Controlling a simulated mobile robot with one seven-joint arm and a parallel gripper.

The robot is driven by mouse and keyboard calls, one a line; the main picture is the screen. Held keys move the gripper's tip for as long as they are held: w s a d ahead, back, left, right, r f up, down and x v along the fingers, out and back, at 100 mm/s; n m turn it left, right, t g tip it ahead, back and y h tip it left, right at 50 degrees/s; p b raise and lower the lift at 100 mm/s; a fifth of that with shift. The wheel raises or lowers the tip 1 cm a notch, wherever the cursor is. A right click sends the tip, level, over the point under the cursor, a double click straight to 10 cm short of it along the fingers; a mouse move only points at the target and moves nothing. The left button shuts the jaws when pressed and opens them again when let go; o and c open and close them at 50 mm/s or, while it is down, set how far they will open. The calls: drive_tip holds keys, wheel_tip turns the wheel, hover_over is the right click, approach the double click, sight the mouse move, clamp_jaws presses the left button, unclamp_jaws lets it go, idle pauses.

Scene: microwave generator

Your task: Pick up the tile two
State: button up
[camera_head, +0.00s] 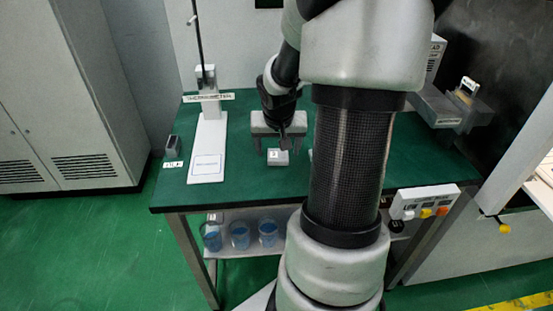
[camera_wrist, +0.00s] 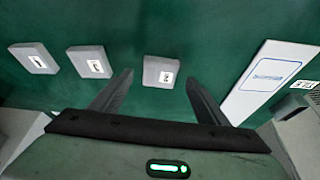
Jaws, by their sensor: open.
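Three small grey tiles with white number labels lie in a row on the green bench. In the wrist view they are the left tile (camera_wrist: 34,58), the middle tile (camera_wrist: 89,62) and the right tile (camera_wrist: 158,71). The labels are too small and turned to read surely, so I cannot tell for certain which is tile two. My gripper (camera_head: 279,146) is open and empty, pointing down over the bench. In the wrist view my gripper's fingers (camera_wrist: 159,80) stand either side of the right tile, which also shows in the head view (camera_head: 277,158). My arm hides most of the other tiles there.
A white thermometer stand (camera_head: 208,150) with a tall rod is left of the tiles. A small dark block (camera_head: 172,146) sits at the bench's left edge. Blue beakers (camera_head: 239,235) stand on the lower shelf. Grey equipment (camera_head: 447,106) is at right.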

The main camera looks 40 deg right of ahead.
sight(278, 157)
drive_tip(key=x, duration=0.2)
drive_tip(key=shift+w+d+f+b, duration=0.1)
drive_tip(key=shift+f+b, duration=0.25)
drive_tip(key=c, duration=1.2)
